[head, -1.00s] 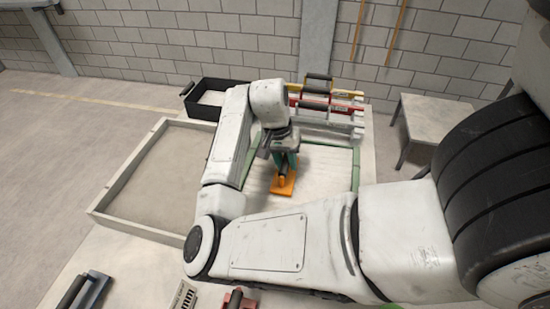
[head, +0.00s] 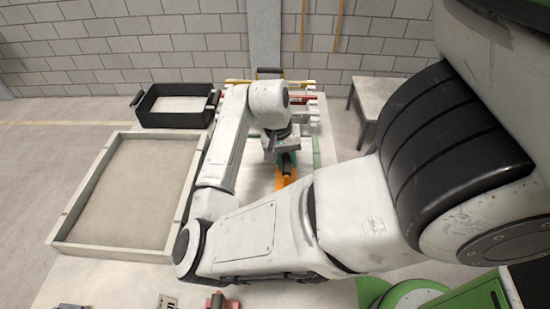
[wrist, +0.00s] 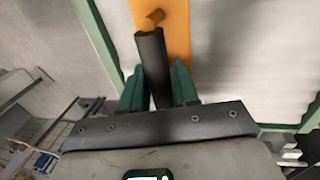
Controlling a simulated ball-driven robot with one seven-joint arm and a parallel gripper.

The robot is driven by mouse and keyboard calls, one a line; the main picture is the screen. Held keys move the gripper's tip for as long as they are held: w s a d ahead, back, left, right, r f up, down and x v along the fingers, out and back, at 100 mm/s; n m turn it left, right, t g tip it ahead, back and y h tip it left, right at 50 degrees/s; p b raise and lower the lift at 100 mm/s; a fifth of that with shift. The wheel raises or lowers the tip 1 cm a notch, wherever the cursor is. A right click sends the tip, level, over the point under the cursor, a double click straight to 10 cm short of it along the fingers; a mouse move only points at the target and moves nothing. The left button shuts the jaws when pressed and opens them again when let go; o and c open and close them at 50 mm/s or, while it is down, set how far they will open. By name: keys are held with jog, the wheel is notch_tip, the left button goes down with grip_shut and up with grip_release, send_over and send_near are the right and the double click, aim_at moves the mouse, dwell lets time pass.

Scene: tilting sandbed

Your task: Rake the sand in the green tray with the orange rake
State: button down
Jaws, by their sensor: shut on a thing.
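My gripper (head: 286,160) is shut on the black handle of the orange rake (head: 284,181). In the wrist view its green fingers (wrist: 157,80) stand on both sides of that handle, and the rake's flat orange head (wrist: 176,30) lies beyond it. The rake is over the pale sand (wrist: 235,60) inside the green tray. The tray's green rim (head: 316,152) shows right of the rake in the head view, and along the left in the wrist view (wrist: 95,35). My arm hides much of the tray. I cannot tell whether the rake touches the sand.
A large pale sand-filled frame (head: 110,250) lies to the left. A black bin (head: 178,119) stands behind it. A rack with yellow and red-handled items (head: 303,98) is behind the tray. A grey table (head: 371,95) stands at the back right. Small tools lie at the front edge.

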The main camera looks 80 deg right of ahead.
jog(key=s, duration=0.4)
jog(key=shift+s+d, duration=0.2)
jog(key=shift+s, duration=0.2)
jog(key=s+p+v, duration=0.1)
jog(key=p+v, duration=0.5)
jog(key=shift+r, duration=0.1)
